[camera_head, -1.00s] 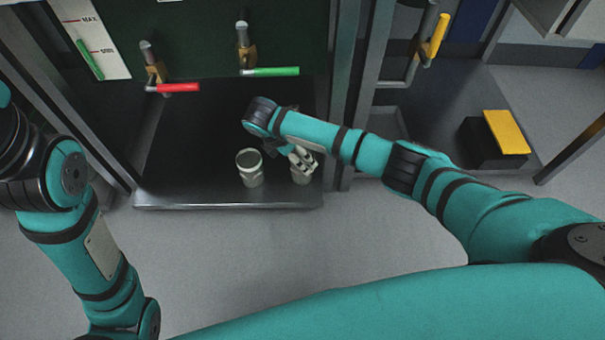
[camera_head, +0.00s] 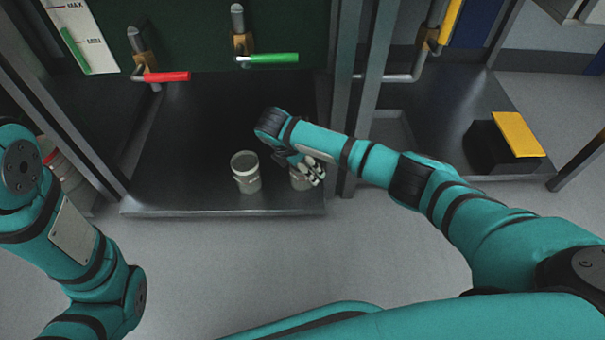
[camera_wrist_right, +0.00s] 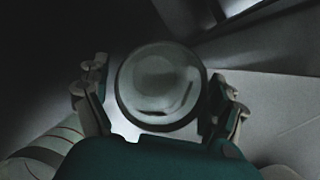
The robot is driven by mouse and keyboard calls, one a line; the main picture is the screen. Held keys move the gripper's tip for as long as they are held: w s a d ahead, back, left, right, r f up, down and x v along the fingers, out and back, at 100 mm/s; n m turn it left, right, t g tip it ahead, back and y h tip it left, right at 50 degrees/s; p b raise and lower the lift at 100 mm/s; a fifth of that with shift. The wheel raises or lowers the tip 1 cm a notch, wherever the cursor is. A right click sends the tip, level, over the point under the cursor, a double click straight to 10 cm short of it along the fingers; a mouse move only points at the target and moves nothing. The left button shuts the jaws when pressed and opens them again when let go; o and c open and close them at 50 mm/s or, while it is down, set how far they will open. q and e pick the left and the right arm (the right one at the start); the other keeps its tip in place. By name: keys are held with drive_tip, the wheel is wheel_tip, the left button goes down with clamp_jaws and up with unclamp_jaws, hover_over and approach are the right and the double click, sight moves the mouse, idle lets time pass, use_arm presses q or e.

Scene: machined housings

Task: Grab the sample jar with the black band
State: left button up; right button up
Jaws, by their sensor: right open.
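Two pale jars stand near the front edge of the dark metal tray. The left jar (camera_head: 246,172) is in plain view with a grey top. The right jar (camera_head: 300,181) is largely hidden by my right gripper (camera_head: 311,170). In the right wrist view, a round jar top (camera_wrist_right: 160,84) with a dark rim lies between the open fingers of my right gripper (camera_wrist_right: 160,102), apparently not pinched. My left gripper is out of view.
The tray (camera_head: 200,120) is clear behind the jars. Red (camera_head: 166,77) and green (camera_head: 273,58) valve handles are above it. A metal post (camera_head: 345,110) stands close right of my right gripper. A black box with a yellow top (camera_head: 516,134) is farther right.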

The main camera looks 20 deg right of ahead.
drive_tip(key=shift+c, duration=0.3)
drive_tip(key=c, duration=1.2)
drive_tip(key=shift+o, duration=0.2)
